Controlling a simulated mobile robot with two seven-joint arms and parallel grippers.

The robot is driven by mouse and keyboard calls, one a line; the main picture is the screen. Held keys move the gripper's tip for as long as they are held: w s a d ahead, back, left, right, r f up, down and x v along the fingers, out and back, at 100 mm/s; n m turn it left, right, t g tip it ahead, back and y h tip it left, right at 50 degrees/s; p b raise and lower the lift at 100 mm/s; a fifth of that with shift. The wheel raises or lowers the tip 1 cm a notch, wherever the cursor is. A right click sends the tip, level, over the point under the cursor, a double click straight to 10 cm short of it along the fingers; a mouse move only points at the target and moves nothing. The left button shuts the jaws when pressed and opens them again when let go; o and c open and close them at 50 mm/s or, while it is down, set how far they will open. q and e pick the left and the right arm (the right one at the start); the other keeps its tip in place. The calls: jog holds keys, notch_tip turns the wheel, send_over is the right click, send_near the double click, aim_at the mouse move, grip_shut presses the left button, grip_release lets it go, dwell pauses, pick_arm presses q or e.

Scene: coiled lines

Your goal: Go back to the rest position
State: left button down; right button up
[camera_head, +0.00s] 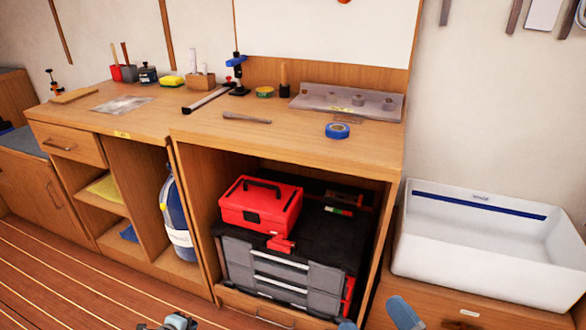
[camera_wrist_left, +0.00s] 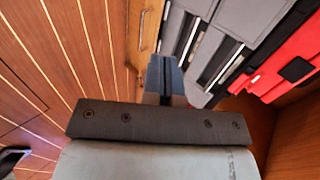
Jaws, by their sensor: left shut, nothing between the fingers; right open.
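My left gripper (camera_wrist_left: 165,75) shows in the left wrist view with its blue-grey fingers together and nothing between them. It points along the cabinet front, with the grey drawers beyond it to the right. In the head view only a small part of my left arm's end shows at the bottom edge, left of centre. My right gripper (camera_head: 376,318) is at the bottom edge of the head view, right of centre. Its two blue fingers are apart, with nothing seen between them. The rest of it is cut off by the frame.
A wooden workbench (camera_head: 290,140) carries tools and a roll of blue tape (camera_head: 337,130). Below it, a red toolbox (camera_head: 258,204) sits on a drawer chest (camera_head: 268,276). A white basin (camera_head: 470,262) stands at the right. Striped floor (camera_head: 60,285) is clear at the left.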

pick_arm(q)
jog(key=s+d+r+n+t+h, duration=0.1)
jog(key=s+d+r+n+h, duration=0.4)
jog(key=s+d+r, duration=0.7)
jog(key=s+d+r+n+t+h, duration=0.15)
jog(key=s+r+n, duration=0.35)
jog(key=r, duration=0.7)
jog(key=s+r+n+t+h, duration=0.25)
jog(key=s+r, duration=0.45)
jog(key=r, duration=0.5)
jog(key=w+d+r+n+t+y, duration=0.3)
jog(key=d+r+n+t, duration=0.15)
jog(key=n, duration=0.25)
jog(key=s+a+r+g+y+p, duration=0.3)
jog(key=a+r+g+y+p, duration=0.2)
jog(key=p, duration=3.2)
jog(key=shift+s+a+r+g+y, duration=0.15)
jog(key=shift+s+a+g+y, duration=0.3)
jog(key=shift+a+g, duration=0.95)
pick_arm(e)
jog(key=s+d+r+g+h, duration=0.4)
jog(key=d+r+g+h, duration=0.1)
jog(key=d+g+h, duration=0.1)
jog(key=shift+s+d+g, duration=0.2)
jog(key=shift+d+g, duration=0.4)
jog(key=shift+d, duration=0.2)
